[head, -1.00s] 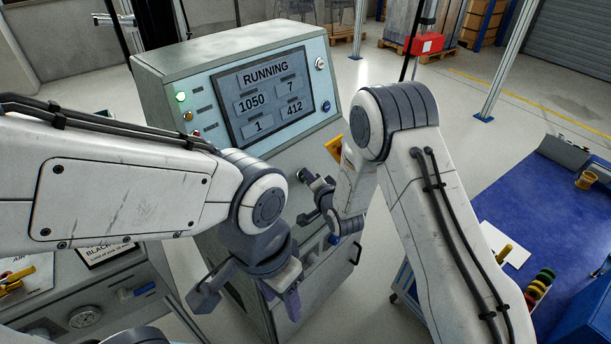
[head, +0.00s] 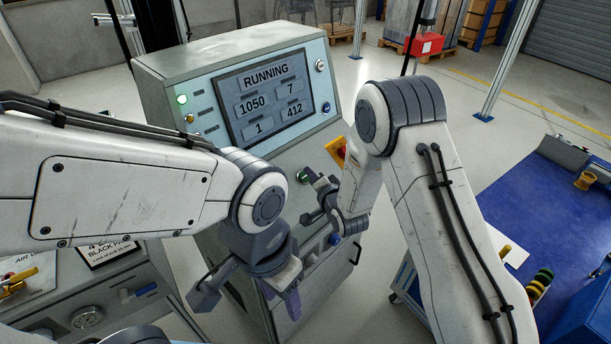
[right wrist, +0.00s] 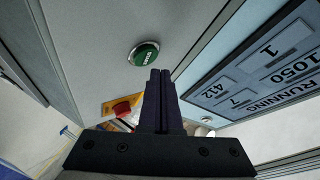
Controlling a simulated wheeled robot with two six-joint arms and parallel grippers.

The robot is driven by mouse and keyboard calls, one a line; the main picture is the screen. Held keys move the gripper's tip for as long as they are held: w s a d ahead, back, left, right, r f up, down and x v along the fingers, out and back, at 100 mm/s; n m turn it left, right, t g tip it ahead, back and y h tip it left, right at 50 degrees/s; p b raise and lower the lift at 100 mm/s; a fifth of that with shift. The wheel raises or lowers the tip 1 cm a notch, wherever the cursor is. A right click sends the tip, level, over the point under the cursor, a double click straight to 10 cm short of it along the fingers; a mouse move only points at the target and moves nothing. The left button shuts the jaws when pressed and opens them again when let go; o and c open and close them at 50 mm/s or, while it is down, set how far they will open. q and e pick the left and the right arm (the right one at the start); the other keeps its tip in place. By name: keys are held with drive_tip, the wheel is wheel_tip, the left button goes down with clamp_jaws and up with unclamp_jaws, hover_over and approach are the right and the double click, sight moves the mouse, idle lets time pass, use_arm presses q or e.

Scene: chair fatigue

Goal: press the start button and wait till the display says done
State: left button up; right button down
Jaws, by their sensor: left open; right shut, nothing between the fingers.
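The grey control cabinet carries a display (head: 268,98) that reads RUNNING, with 1050, 7, 1 and 412 below. In the right wrist view the tips (right wrist: 160,74) appear just beside the button, with the button's face uncovered. My left gripper (head: 247,296) is open and empty, low before the cabinet.
A red knob on a yellow plate (right wrist: 122,107) sits near the button; the yellow plate also shows in the head view (head: 337,150). A green lamp (head: 182,99) glows left of the display. A bench with a gauge (head: 87,316) stands at the lower left.

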drive_tip(key=r, duration=0.1)
drive_tip(key=s+d+r+p, duration=0.1)
drive_tip(key=d+r+p, duration=0.1)
drive_tip(key=r, duration=0.1)
drive_tip(key=shift+s, duration=0.35)
drive_tip(key=shift+a, duration=0.1)
idle(0.5)
drive_tip(key=s+a+r+n+g+h, duration=0.1)
drive_tip(key=s+r+n+g, duration=0.25)
drive_tip(key=s, duration=0.35)
drive_tip(key=s+a+r+n+g+h, duration=0.15)
drive_tip(key=s+n+g, duration=0.25)
drive_tip(key=s, duration=0.4)
drive_tip(key=s+d+r+n+g, duration=0.1)
drive_tip(key=s+d+n+g, duration=0.1)
drive_tip(key=s, duration=0.5)
drive_tip(key=s+d+r+n+g+h, duration=0.1)
drive_tip(key=s+d+r+n+g, duration=0.1)
drive_tip(key=s, duration=0.6)
drive_tip(key=s+d+r+n+g+h, duration=0.1)
drive_tip(key=s+n, duration=0.3)
drive_tip(key=s, duration=0.4)
drive_tip(key=shift+d+r+g, duration=0.3)
drive_tip(key=shift+d+g, duration=0.35)
drive_tip(key=shift+d, duration=0.25)
